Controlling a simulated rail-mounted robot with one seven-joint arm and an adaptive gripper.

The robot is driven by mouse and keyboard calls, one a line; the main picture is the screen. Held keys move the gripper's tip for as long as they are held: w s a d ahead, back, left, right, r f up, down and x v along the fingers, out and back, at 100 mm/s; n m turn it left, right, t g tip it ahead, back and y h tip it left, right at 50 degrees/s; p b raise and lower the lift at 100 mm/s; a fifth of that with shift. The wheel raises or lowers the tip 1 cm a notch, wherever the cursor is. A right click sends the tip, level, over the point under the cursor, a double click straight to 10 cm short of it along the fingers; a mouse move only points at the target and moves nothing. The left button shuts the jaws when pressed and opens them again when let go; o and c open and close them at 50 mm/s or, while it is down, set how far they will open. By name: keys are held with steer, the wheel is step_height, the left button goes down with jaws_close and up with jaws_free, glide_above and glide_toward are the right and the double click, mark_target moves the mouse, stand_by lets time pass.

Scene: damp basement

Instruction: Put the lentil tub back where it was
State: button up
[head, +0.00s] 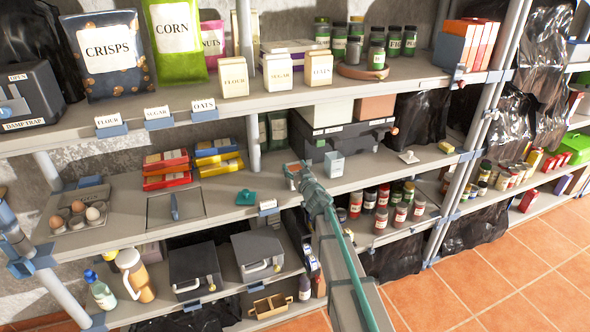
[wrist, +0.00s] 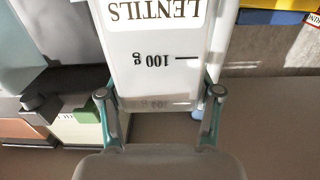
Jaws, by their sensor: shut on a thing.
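The lentil tub (wrist: 160,55) fills the top middle of the wrist view. It is whitish, with a LENTILS label and a 100 g mark, both upside down in that picture. The teal fingers of my gripper (wrist: 160,98) are on its two sides, shut on it. In the head view my gripper (head: 304,180) is over the middle shelf (head: 225,222), near its front edge. The tub is mostly hidden there behind my gripper, with only a small orange-brown patch showing. I cannot tell whether the tub touches the shelf.
A pale small box (head: 334,164) stands just right of my gripper. Red and yellow packs (head: 165,168) are further left. Several spice jars (head: 383,200) stand right. The upper shelf (head: 275,98) overhangs behind.

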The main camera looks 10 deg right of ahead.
steer(key=o, duration=1.5)
steer(key=shift+f, duration=0.15)
